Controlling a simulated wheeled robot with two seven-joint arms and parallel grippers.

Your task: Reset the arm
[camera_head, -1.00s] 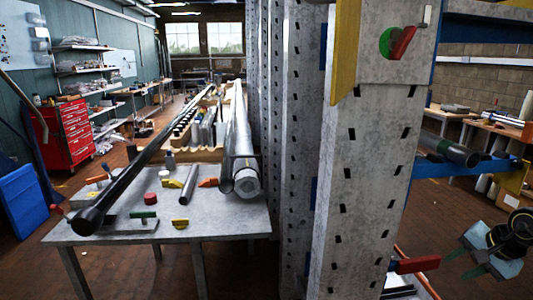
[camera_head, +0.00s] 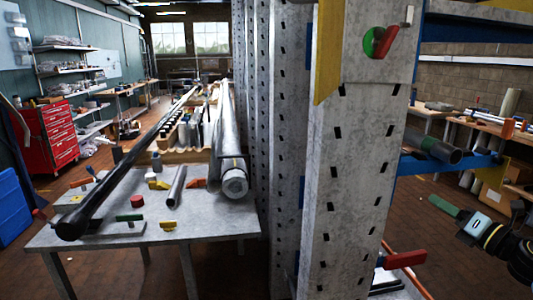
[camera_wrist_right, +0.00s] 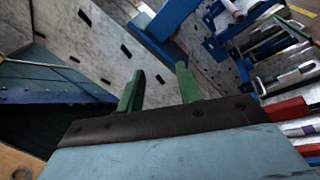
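My right gripper (camera_head: 446,207) is at the right edge of the head view, to the right of the grey perforated mast (camera_head: 355,190) and apart from it. Its green fingers point left. In the right wrist view the two green fingers (camera_wrist_right: 159,82) stand apart with nothing between them, so it is open and empty. The mast's slotted grey face (camera_wrist_right: 95,45) lies beyond the fingers there. My left gripper is in neither view.
A grey table (camera_head: 215,228) with long pipes (camera_head: 120,165) and small coloured parts stands left of the mast. A blue beam (camera_head: 475,160) bearing a dark pipe (camera_head: 432,147) is just above my right gripper. A red handle (camera_head: 405,260) sticks out at the mast's lower right.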

